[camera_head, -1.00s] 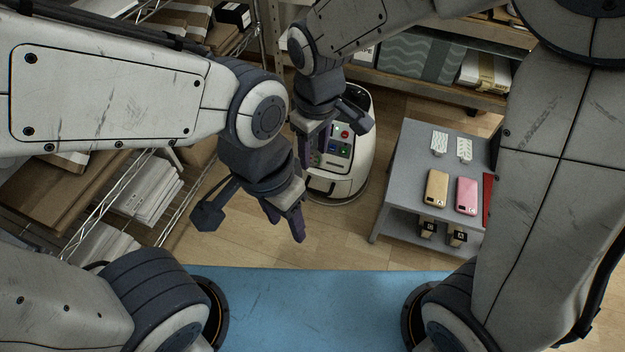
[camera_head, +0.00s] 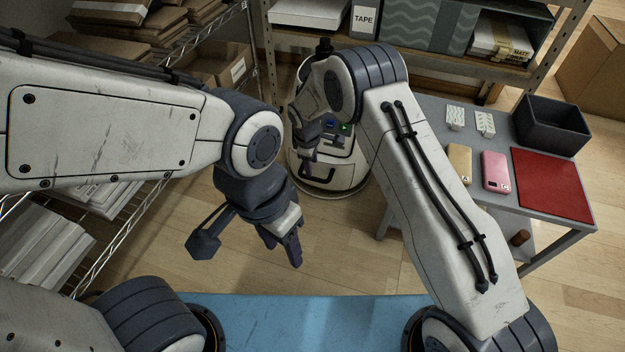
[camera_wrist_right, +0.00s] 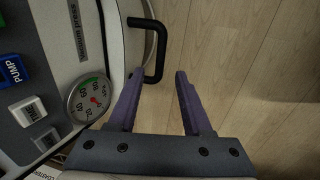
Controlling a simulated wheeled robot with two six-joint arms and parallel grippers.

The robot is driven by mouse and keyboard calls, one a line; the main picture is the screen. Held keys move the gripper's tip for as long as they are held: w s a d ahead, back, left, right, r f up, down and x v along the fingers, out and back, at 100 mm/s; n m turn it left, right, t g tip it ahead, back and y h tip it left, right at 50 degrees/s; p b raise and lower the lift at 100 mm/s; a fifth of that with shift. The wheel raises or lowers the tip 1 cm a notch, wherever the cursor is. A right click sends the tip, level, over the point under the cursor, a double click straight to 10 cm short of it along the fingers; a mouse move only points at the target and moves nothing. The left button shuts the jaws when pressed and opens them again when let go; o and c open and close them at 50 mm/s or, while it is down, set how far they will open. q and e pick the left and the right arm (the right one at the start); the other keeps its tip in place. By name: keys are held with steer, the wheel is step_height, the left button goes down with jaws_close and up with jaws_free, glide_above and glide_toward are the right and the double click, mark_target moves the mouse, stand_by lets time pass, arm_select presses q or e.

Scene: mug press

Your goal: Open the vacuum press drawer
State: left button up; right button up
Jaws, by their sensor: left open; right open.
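The vacuum press (camera_head: 340,163) is a rounded white machine on the floor, with coloured buttons and a gauge (camera_wrist_right: 90,98) on its panel. Its black bar handle (camera_wrist_right: 158,50) juts from the press's edge in the right wrist view. The drawer looks closed. My right gripper (camera_wrist_right: 158,74) is open. The handle's near end lies between its fingertips, closer to the left finger; I cannot tell whether they touch. In the head view my right gripper (camera_head: 308,160) is low at the press front, partly dark. My left gripper (camera_head: 284,254) is open and empty, in front of the press.
A grey table (camera_head: 405,112) at right holds a tan and a pink phone case (camera_head: 496,171), a red mat (camera_head: 552,184) and a dark bin (camera_head: 551,123). Shelves stand left and behind. A blue surface (camera_head: 310,322) is nearest me. Wooden floor before the press is clear.

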mark_target(313, 177)
steer(key=f+b, duration=0.1)
steer(key=f, duration=0.1)
steer(key=f+b, duration=0.1)
steer(key=f, duration=0.1)
steer(key=w+f+b, duration=0.1)
steer(key=f, duration=0.1)
steer(key=shift+w+d+f, duration=0.1)
steer(key=shift+d+f, duration=0.1)
steer(key=shift+f, duration=0.15)
jaws_close()
stand_by(1.1)
